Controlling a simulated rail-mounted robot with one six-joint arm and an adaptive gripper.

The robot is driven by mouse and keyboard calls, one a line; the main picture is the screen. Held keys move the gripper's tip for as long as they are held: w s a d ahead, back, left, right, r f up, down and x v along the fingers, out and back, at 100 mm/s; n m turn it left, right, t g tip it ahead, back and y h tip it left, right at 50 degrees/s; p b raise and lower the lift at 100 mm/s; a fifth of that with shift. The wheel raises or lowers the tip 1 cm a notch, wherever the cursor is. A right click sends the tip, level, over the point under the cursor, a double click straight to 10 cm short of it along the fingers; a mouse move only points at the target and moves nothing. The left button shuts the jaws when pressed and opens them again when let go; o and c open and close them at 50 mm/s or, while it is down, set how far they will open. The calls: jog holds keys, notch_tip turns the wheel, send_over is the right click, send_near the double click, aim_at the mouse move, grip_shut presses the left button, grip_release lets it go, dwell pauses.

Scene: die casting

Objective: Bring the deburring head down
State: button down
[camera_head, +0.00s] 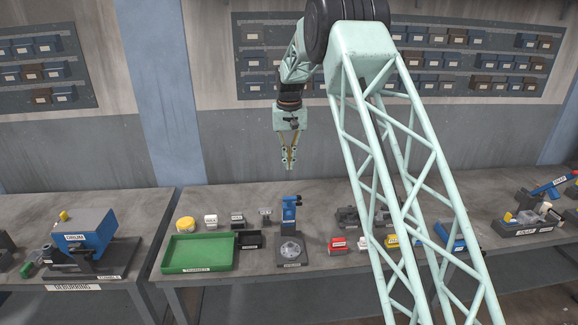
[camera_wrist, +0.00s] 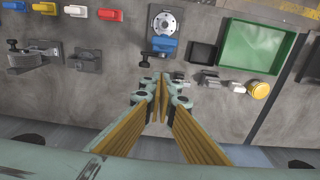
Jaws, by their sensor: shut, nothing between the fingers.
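A small machine stands on the middle table: a blue upright head (camera_head: 289,208) behind a grey base with a round, holed metal plate (camera_head: 291,249). I cannot tell for certain that this is the deburring head. In the wrist view its blue part (camera_wrist: 164,46) shows beside the round plate (camera_wrist: 166,22), beyond my fingertips. My gripper (camera_head: 288,166) hangs pointing down, shut and empty, above and behind the table items, apart from the machine. It also shows in the wrist view (camera_wrist: 162,99).
A green tray (camera_head: 198,254), a black bin (camera_head: 248,239) and a yellow round container (camera_head: 185,224) lie left of the machine. Coloured blocks such as a red one (camera_head: 338,244) lie right.

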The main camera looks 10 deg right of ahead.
jog(key=f, duration=0.3)
jog(key=s+f+p, duration=0.1)
jog(key=f, duration=0.2)
jog(key=s+f, duration=0.1)
jog(key=f, duration=0.2)
jog(key=shift+s+a+f+p, duration=0.1)
jog(key=shift+s+f+p, duration=0.05)
jog(key=shift+f+p, duration=0.25)
jog(key=shift+s+f, duration=0.1)
jog(key=shift+s, duration=0.35)
jog(key=shift+s+f+b, duration=0.1)
jog(key=shift+s+b, duration=0.05)
jog(key=shift+b, duration=0.2)
